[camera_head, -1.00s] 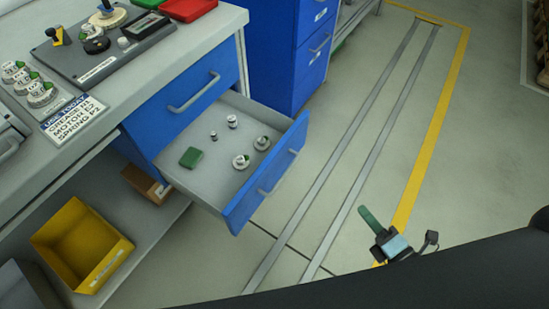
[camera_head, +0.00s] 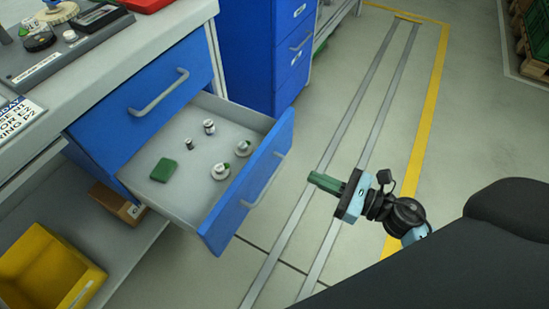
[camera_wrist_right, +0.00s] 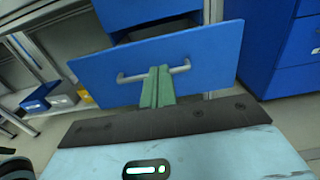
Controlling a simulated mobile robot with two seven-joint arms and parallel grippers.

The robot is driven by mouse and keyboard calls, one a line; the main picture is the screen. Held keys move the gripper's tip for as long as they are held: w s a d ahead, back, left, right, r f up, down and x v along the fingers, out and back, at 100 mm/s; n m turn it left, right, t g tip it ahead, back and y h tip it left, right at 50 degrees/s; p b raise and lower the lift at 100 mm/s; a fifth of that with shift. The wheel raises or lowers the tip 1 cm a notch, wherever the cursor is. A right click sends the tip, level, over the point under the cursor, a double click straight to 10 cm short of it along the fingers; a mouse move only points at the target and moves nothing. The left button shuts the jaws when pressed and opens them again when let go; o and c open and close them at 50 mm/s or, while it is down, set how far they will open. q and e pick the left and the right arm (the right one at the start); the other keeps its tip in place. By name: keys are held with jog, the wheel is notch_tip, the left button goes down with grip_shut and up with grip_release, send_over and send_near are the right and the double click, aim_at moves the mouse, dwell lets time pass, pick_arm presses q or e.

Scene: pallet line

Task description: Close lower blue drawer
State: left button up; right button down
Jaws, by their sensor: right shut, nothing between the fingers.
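The lower blue drawer (camera_head: 250,185) is pulled out of the workbench, with its grey inside showing. In it lie a green block (camera_head: 164,170) and several small metal parts (camera_head: 220,171). Its front also shows in the right wrist view (camera_wrist_right: 105,75), with a grey bar handle (camera_wrist_right: 130,78). My right gripper (camera_head: 313,178) is shut and empty, its green fingers in front of the drawer front and apart from it in the head view. In the wrist view its fingertips (camera_wrist_right: 159,70) overlap the handle; contact cannot be told. My left gripper is not in view.
An upper blue drawer (camera_head: 110,125) above is shut. A yellow bin (camera_head: 45,272) and a cardboard box (camera_head: 118,203) stand on the low shelf. Another blue cabinet (camera_head: 245,50) stands behind.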

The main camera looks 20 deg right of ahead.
send_near(263, 155)
jog(key=x, duration=0.5)
jog(key=shift+w+a+p, duration=0.1)
jog(key=shift+w+p, duration=0.15)
jog(key=shift+p, duration=0.1)
jog(key=shift+w+a, duration=0.35)
jog(key=shift+w, duration=0.1)
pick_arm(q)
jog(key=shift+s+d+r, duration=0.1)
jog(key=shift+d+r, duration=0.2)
pick_arm(e)
jog(key=shift+w, duration=0.1)
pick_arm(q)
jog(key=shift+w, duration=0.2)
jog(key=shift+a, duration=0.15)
pick_arm(e)
jog(key=shift+w+a, duration=0.1)
jog(key=shift+a, duration=0.05)
